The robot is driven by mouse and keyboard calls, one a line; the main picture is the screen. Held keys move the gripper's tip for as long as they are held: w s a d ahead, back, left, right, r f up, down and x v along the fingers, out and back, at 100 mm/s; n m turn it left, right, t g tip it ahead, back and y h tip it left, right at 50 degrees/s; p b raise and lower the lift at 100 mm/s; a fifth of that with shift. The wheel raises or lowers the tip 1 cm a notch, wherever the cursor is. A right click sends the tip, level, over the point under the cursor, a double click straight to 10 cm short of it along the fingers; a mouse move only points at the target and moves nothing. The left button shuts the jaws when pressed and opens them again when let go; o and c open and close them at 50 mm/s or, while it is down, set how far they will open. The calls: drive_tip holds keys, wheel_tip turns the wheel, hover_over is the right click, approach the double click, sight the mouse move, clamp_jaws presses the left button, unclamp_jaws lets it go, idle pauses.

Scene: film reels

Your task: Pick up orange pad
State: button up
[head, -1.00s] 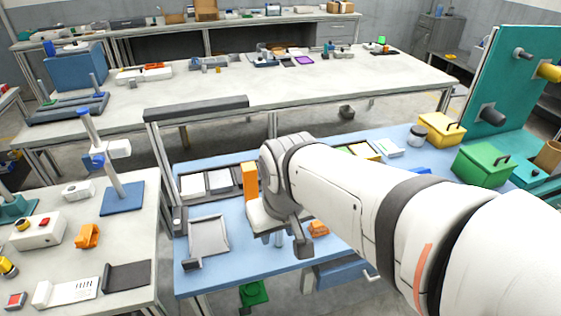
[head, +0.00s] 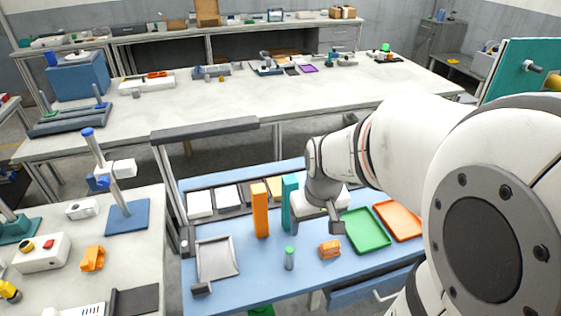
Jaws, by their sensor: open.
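Several flat pads lie in a dark rack along the back of the blue bench, two white ones at its left. An orange-yellow pad (head: 275,187) shows at the rack's right end, partly hidden behind an upright orange block (head: 260,212) and an upright teal block (head: 289,203). My gripper (head: 318,222) points down over the bench, right of the teal block and apart from the orange-yellow pad. It is open, with nothing seen between its fingers; one finger is mostly hidden.
A green tray (head: 365,243) and an orange tray (head: 388,206) lie right of my gripper. A small orange object (head: 329,249) and a green-capped bottle (head: 289,258) stand in front. A grey metal tray (head: 202,270) lies at the left. A bare strip of bench runs along the front.

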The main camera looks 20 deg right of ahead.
drive_tip(key=shift+o, duration=0.4)
drive_tip(key=w+d+f+g+p, duration=0.1)
drive_tip(key=w+d+f+p, duration=0.1)
drive_tip(key=w+d+f, duration=0.2)
drive_tip(key=shift+w+d+f+p, duration=0.25)
drive_tip(key=shift+f+p, duration=0.15)
drive_tip(key=shift+f, duration=0.2)
drive_tip(key=p, duration=0.2)
hover_over(331, 244)
drive_tip(key=shift+g, duration=0.4)
drive_tip(key=f, duration=0.6)
drive_tip(key=shift+w+a, duration=0.1)
drive_tip(key=shift+a, duration=0.3)
drive_tip(key=shift+d+f, duration=0.2)
drive_tip(key=shift+f, duration=0.5)
drive_tip(key=shift+d+f+p, duration=0.2)
drive_tip(key=shift+f+p, duration=0.75)
drive_tip(key=shift+f, duration=2.65)
drive_tip(key=shift+c, duration=0.3)
drive_tip(key=c, duration=1.1)
drive_tip(key=shift+r, duration=0.1)
